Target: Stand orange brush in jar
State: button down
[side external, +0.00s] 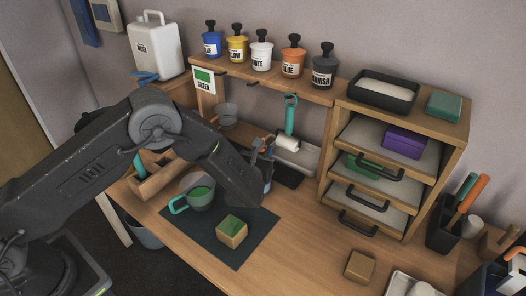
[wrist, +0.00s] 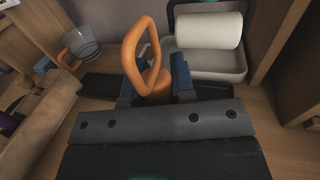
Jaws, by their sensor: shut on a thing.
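My gripper (wrist: 155,88) is shut on an orange loop-handled thing, which I take to be the orange brush (wrist: 133,45). The loop stands up above the blue fingertips, and its lower end is hidden. In the side view my gripper (side external: 266,152) is over the back of the bench, in front of the roller tray, and the orange thing cannot be made out.
A teal mug of green paint (side external: 200,194) and a green-topped wooden block (side external: 232,231) are on the dark mat (side external: 238,256). A white roller (side external: 287,143) is behind my gripper. A drawer unit (side external: 334,140) and black holder (side external: 438,222) with orange and teal handles stand right.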

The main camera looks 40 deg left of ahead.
jog(key=c, duration=0.9)
grip_release()
jog(key=shift+f, duration=0.1)
jog(key=v, duration=1.3)
jog(key=shift+s+d, duration=0.15)
jog(key=shift+s, duration=0.2)
